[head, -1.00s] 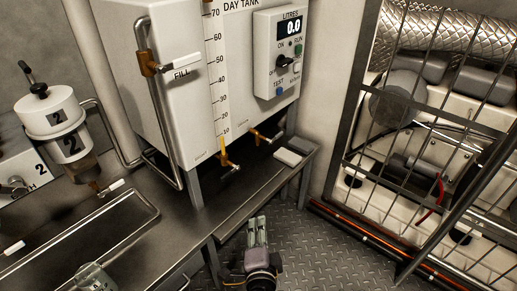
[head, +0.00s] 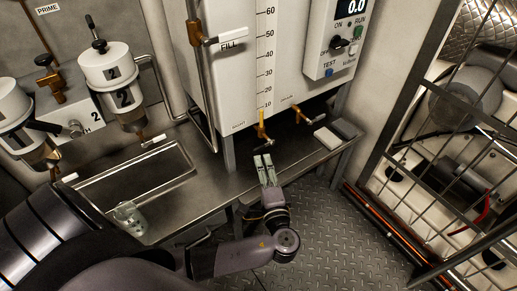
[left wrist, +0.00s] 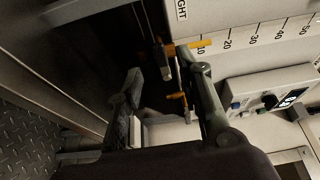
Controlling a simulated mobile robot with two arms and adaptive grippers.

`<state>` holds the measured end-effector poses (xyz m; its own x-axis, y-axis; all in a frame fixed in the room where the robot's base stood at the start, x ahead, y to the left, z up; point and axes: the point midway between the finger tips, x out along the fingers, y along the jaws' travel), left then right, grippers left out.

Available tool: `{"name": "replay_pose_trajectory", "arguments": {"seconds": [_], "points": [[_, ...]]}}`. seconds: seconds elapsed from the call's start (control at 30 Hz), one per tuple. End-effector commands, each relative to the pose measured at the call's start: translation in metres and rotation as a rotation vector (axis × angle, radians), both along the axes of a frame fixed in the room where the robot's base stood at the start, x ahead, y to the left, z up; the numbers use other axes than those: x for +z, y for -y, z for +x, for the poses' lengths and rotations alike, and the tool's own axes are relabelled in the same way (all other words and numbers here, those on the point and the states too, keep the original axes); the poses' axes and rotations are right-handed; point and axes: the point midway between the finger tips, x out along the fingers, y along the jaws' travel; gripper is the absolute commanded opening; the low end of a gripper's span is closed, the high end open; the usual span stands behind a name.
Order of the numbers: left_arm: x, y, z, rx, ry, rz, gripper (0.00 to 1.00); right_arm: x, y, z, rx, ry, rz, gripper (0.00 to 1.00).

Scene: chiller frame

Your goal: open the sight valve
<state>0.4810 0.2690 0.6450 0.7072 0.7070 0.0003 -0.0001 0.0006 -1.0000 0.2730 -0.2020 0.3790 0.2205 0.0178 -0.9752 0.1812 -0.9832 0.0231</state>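The sight valve (head: 262,126) is a small tap with a yellow-orange handle under the scale of the white day tank (head: 235,65). Its handle stands upright along the scale in the head view. In the left wrist view the valve (left wrist: 190,45) is beside the cut-off "IGHT" label, near the tip of one finger. My left gripper (head: 264,160) is just below and in front of the valve, pointing at it. Its fingers (left wrist: 167,75) are apart with nothing between them; I cannot tell whether one touches the valve. My right gripper is not in view.
A second orange-handled tap (head: 298,112) sits right of the sight valve. A pale block (head: 336,134) lies on the bench edge. A control box (head: 338,40) hangs on the tank. A glass jar (head: 128,217) stands left. A wire cage (head: 450,130) stands right.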

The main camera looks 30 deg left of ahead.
Motion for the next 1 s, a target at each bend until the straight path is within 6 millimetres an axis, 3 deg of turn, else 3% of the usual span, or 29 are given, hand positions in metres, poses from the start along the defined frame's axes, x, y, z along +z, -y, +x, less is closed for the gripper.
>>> {"name": "replay_pose_trajectory", "arguments": {"seconds": [0.2, 0.4, 0.8, 1.0], "points": [[0.000, -0.032, 0.032, 0.002, 0.001, 0.003, 0.33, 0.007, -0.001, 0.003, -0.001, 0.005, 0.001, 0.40], [0.000, -0.049, 0.048, 0.001, 0.000, 0.001, 0.33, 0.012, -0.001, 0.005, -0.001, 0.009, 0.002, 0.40], [0.000, -0.053, 0.053, 0.000, -0.001, -0.001, 0.33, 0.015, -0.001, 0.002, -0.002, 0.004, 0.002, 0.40], [0.000, -0.053, 0.053, 0.000, -0.001, -0.001, 0.19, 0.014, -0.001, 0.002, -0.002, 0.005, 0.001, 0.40]]}}
